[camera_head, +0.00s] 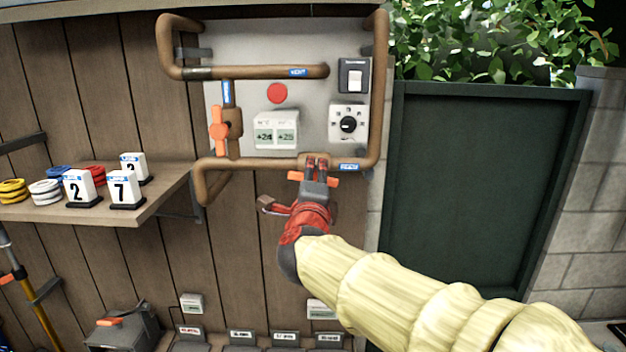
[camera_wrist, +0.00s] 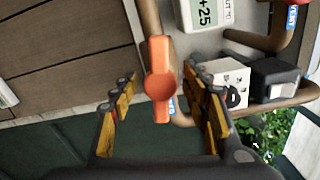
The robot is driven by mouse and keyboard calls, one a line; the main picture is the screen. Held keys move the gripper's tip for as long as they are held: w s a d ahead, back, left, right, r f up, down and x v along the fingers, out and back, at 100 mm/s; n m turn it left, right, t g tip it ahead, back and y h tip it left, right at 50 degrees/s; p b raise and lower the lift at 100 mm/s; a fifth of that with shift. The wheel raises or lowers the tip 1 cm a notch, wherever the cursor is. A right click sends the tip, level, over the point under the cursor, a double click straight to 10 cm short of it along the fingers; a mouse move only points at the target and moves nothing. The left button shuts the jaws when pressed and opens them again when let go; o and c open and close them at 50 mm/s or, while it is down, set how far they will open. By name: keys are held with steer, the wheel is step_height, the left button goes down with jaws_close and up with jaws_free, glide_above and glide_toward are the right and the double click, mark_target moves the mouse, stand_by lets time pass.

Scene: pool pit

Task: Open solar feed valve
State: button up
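A valve with an orange bar handle (camera_head: 325,180) sits on the lower horizontal copper pipe of the wall panel. In the wrist view the orange handle (camera_wrist: 160,85) lies between my two fingers, in line with its pipe. My gripper (camera_head: 315,170) is at this valve and hides part of its handle in the head view. In the wrist view my gripper (camera_wrist: 159,78) is open, with a gap on each side of the handle. A second valve with an upright orange handle (camera_head: 217,130) is on the left vertical pipe.
The grey panel holds a display (camera_head: 276,130), a red round button (camera_head: 277,93), a dial box (camera_head: 348,123) and a switch (camera_head: 354,76). A wooden shelf (camera_head: 150,205) with number blocks and rings is at left. A dark green door (camera_head: 480,180) is at right.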

steer(key=shift+c, duration=1.2)
steer(key=c, duration=0.8)
steer(key=shift+c, duration=0.2)
steer(key=shift+n+p, duration=0.45)
steer(key=shift+n, duration=0.75)
steer(key=o, duration=1.1)
steer(key=shift+o, duration=0.4)
steer(key=shift+s, duration=0.15)
